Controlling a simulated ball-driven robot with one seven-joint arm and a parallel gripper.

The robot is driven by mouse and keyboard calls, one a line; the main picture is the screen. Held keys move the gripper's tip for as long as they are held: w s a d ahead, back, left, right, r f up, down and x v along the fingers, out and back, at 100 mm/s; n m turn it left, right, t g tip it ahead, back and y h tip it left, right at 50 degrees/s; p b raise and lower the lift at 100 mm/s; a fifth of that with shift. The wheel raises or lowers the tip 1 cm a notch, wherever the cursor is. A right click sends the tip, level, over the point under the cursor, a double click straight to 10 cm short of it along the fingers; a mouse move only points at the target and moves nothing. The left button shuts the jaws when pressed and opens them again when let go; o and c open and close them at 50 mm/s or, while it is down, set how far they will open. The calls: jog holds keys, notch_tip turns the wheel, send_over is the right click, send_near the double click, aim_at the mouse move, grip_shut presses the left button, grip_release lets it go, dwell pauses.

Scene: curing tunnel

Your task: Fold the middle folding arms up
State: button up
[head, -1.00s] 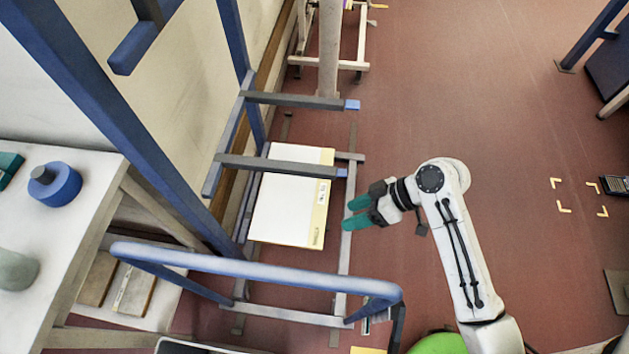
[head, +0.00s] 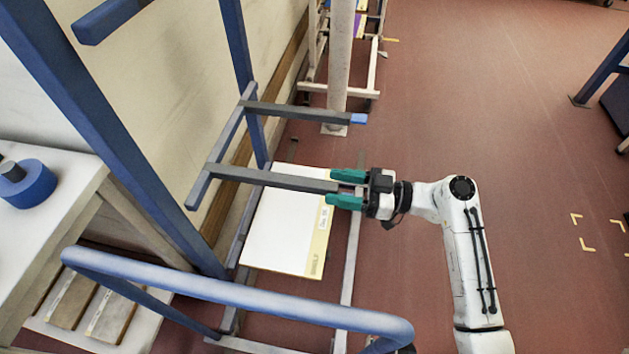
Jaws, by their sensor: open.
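Two grey folding arms stick out level to the right from a blue rack frame in the head view. The far one (head: 300,112) ends in a blue tip. The near one (head: 265,178) ends at my gripper (head: 348,188). My gripper's teal fingers are open, one on each side of the near arm's end, which hides its blue tip. I cannot tell whether the fingers touch it. A blue bar (head: 205,184) at the frame joins the inner ends of both arms.
A white panel with a yellow edge (head: 285,225) lies low under the arms. A blue rail (head: 240,295) crosses in front. A white post (head: 340,60) stands behind. A white table (head: 50,225) is at left. The red floor at right is mostly clear.

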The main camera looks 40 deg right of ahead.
aim_at(315, 182)
jog(key=x, duration=0.5)
jog(key=shift+w+a+p, duration=0.25)
jog(key=shift+p, duration=0.05)
grip_shut()
dwell(0.4)
